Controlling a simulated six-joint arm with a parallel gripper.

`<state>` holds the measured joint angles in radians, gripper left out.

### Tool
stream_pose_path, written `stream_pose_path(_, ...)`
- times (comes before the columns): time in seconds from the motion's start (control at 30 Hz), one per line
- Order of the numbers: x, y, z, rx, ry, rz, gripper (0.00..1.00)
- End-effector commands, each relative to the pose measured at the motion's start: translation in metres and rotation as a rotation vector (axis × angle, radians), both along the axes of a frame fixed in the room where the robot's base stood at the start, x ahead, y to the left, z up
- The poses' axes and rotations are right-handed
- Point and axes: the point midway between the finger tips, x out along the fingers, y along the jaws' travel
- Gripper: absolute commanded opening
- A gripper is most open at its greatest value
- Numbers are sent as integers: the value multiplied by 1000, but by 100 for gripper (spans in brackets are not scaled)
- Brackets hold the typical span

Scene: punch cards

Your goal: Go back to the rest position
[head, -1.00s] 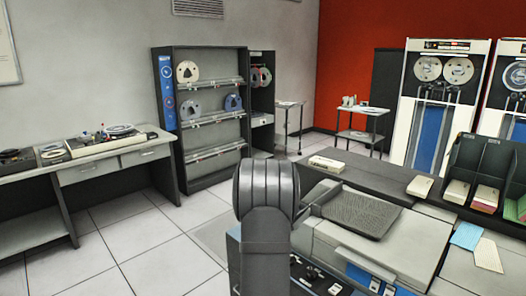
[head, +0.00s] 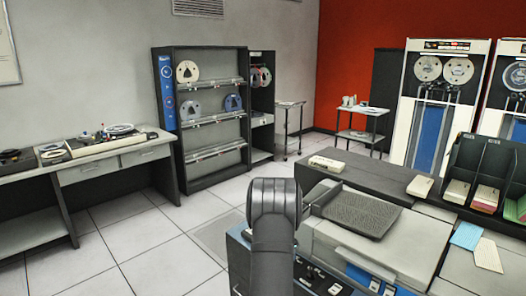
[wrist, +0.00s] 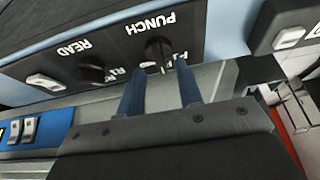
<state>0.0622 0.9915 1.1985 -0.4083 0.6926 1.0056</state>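My gripper (wrist: 160,70) shows in the wrist view as two blue-grey fingers standing apart, with nothing held between them. Beyond the fingertips is a dark control panel (wrist: 120,46) with a black knob (wrist: 158,48) under the word PUNCH and another knob (wrist: 90,70) under READ. I cannot tell how far the fingertips are from the panel. In the head view only a dark arm link of mine shows at the bottom centre; the gripper is hidden there.
The card machine (head: 370,248) stands right of my arm, with a ribbed dark tray (head: 352,213) on top. A card box (head: 326,164), a dark card rack (head: 486,158) and loose cards (head: 488,254) lie on the counter. Tiled floor (head: 150,240) is open to the left.

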Motion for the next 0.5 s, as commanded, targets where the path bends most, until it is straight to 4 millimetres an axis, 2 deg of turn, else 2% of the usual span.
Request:
stream_pose_path(0.13, 7, -8, -25, 1, 2, 2, 33)
stream_pose_path(0.5, 4, -9, -21, 1, 0, 231, 33)
